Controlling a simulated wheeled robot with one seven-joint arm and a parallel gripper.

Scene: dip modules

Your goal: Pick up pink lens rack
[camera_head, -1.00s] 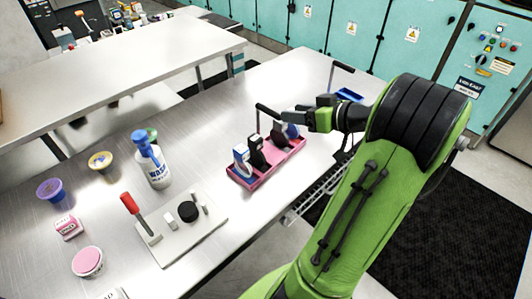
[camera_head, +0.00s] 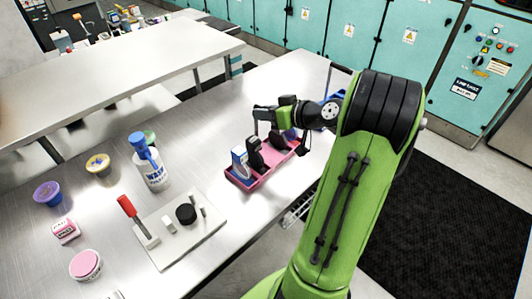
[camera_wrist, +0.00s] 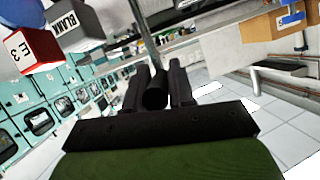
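The pink lens rack (camera_head: 245,185) stands on the metal table in the head view, right of the middle of the table. It holds a white-and-blue item (camera_head: 240,163) and dark upright pieces (camera_head: 256,160). A black bar handle rises above it. My gripper (camera_head: 264,113) is at the handle's height, above the rack, and hides most of the bar. In the wrist view, a black round bar lies between the two dark fingers of my gripper (camera_wrist: 157,88). Whether the fingers press on it is not clear. The rack rests on the table.
A grey board with a red-handled lever (camera_head: 130,212), a wash bottle (camera_head: 150,165) and small tubs stand to the left. A blue rack (camera_head: 335,98) with a similar handle is behind my arm. Free table lies between bottle and rack.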

